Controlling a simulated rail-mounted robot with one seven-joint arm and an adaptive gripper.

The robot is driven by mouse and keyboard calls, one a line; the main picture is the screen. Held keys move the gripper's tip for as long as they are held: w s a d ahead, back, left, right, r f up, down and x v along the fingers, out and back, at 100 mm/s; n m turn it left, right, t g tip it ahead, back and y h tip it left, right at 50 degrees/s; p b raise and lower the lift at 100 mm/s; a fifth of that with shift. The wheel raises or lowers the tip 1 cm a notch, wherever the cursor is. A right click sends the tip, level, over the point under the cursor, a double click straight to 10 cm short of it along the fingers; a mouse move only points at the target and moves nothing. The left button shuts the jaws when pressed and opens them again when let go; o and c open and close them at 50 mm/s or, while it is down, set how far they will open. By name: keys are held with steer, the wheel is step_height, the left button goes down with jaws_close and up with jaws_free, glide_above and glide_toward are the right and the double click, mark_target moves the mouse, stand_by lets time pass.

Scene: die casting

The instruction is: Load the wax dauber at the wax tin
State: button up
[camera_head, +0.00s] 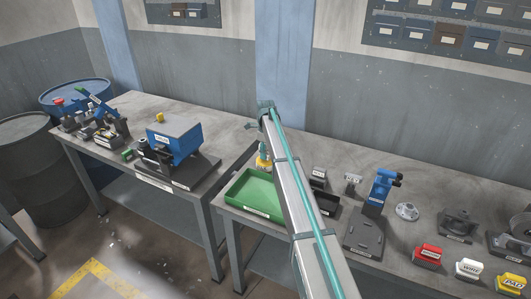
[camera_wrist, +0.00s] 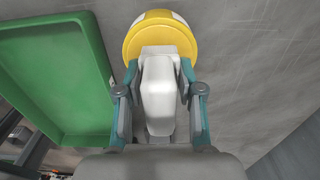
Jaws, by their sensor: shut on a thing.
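My gripper (camera_wrist: 160,82) is shut on a pale, white-grey block (camera_wrist: 158,105), seen between its two fingers in the wrist view. A round yellow piece with a white patch (camera_wrist: 158,32) lies just beyond the block. I cannot tell whether they are one dauber, or a dauber at the wax tin. In the head view a small yellow thing (camera_head: 263,160) shows just left of my arm, behind the green tray; its lower part is hard to make out. My gripper is not clearly visible in the head view.
A green tray (camera_head: 248,208) stands at the bench's left end, close to my gripper's left in the wrist view (camera_wrist: 62,60). A black tray (camera_head: 325,204), a blue device (camera_head: 380,188) and red, white and yellow blocks (camera_head: 428,255) stand to the right.

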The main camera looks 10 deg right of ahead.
steer(key=shift+f, duration=0.55)
stand_by(1.7)
steer(key=shift+r, duration=0.15)
steer(key=shift+r+p, duration=1.4)
steer(key=shift+r, duration=2)
